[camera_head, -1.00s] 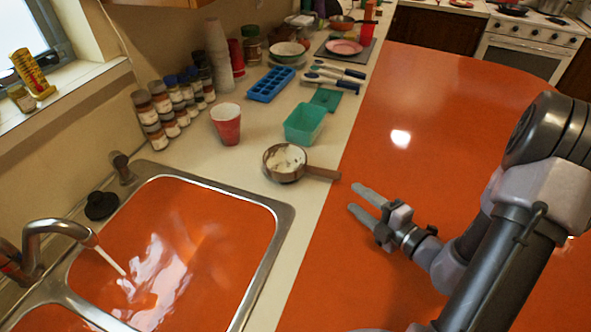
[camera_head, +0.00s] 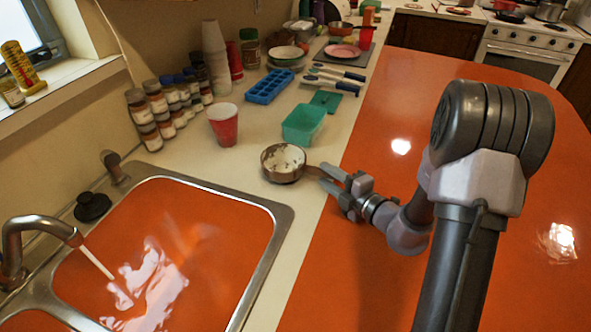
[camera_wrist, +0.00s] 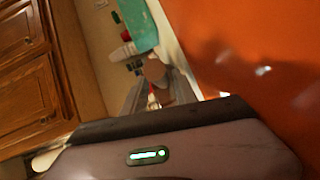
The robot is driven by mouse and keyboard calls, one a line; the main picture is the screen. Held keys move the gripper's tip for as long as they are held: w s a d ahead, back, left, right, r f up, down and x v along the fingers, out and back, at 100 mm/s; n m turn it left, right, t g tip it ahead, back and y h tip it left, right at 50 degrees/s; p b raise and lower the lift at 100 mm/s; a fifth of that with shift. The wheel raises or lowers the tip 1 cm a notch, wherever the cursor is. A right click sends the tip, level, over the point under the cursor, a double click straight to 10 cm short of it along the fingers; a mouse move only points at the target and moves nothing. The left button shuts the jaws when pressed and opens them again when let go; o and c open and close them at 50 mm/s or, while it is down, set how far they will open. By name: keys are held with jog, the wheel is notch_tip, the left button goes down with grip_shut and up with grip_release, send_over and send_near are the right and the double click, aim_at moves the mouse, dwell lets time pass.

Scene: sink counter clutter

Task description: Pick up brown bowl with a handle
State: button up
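The brown bowl with a handle (camera_head: 283,163) sits on the pale counter, right of the sink's far corner, with white stuff inside. Its handle points right toward the orange surface. My gripper (camera_head: 322,174) is at the handle's end, with its two fingers apart. In the wrist view, a brown shape that looks like the handle (camera_wrist: 156,74) shows between the fingers. I cannot tell whether either finger touches it. The bowl's body is not clear in the wrist view.
A teal container (camera_head: 303,124) stands just behind the bowl, and a red cup (camera_head: 223,124) behind it to the left. The sink (camera_head: 255,277) lies at front left. Spice jars (camera_head: 167,107) line the wall. The orange surface (camera_head: 400,110) on the right is clear.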

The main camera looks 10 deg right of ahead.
grip_shut()
dwell(1.2)
